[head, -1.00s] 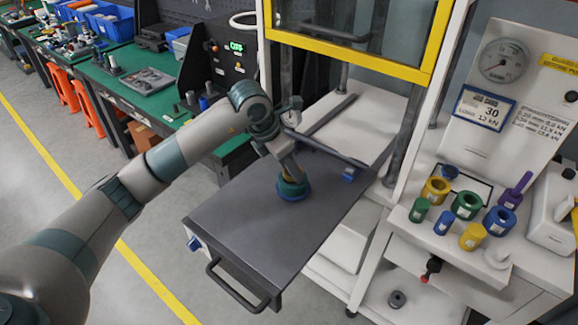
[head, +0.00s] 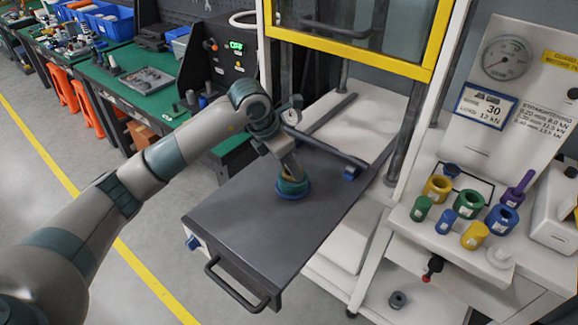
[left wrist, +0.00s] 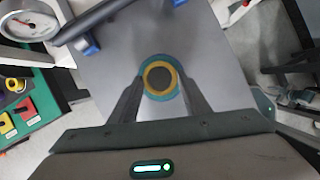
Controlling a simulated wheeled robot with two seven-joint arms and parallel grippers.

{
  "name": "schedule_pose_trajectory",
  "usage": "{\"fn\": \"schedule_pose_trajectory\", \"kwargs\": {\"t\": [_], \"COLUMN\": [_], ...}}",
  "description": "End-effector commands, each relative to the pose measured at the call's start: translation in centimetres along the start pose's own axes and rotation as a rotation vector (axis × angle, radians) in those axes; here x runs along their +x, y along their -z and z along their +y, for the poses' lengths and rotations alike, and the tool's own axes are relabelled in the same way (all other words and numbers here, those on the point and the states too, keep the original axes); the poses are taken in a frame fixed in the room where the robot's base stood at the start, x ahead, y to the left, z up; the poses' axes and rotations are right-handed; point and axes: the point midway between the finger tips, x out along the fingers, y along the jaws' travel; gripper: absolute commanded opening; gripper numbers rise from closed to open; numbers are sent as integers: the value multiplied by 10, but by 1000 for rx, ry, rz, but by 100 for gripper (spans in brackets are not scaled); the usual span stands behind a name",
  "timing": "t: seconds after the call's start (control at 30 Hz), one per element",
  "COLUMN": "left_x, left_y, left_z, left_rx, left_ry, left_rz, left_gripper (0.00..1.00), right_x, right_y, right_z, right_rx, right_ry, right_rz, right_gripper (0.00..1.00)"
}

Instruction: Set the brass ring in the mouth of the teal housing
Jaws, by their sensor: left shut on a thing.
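The teal housing (head: 293,192) stands on the dark grey tray plate, with a bluer lower rim. The left wrist view looks down on its teal rim (left wrist: 160,97). The brass ring (left wrist: 146,78) appears there inside the teal rim, around a dark centre. In the head view the brass ring is mostly hidden by the fingers. My left gripper (head: 290,176) points down at the housing, with its fingers (left wrist: 160,80) on either side of the ring, shut on it. Whether the ring is fully seated in the mouth cannot be told. My right gripper is not in view.
The dark tray plate (head: 250,225) is otherwise clear, with a front handle (head: 237,287). A yellow-framed press guard (head: 350,50) stands behind. Several coloured cylinders and rings, including a green ring (head: 468,203), stand on the white shelf at right. A green bench (head: 130,90) lies at left.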

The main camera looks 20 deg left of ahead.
Motion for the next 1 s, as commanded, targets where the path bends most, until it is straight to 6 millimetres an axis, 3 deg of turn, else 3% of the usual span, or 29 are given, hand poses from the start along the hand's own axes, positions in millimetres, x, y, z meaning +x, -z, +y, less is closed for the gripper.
{"fn": "schedule_pose_trajectory", "kwargs": {"t": [1.0], "left_x": [3], "left_y": [1], "left_z": [0], "left_rx": [1], "left_ry": [-1], "left_rz": [-2], "left_gripper": [13], "right_x": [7], "right_y": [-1], "right_z": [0], "right_rx": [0], "right_ry": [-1], "right_rz": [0], "right_gripper": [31]}}
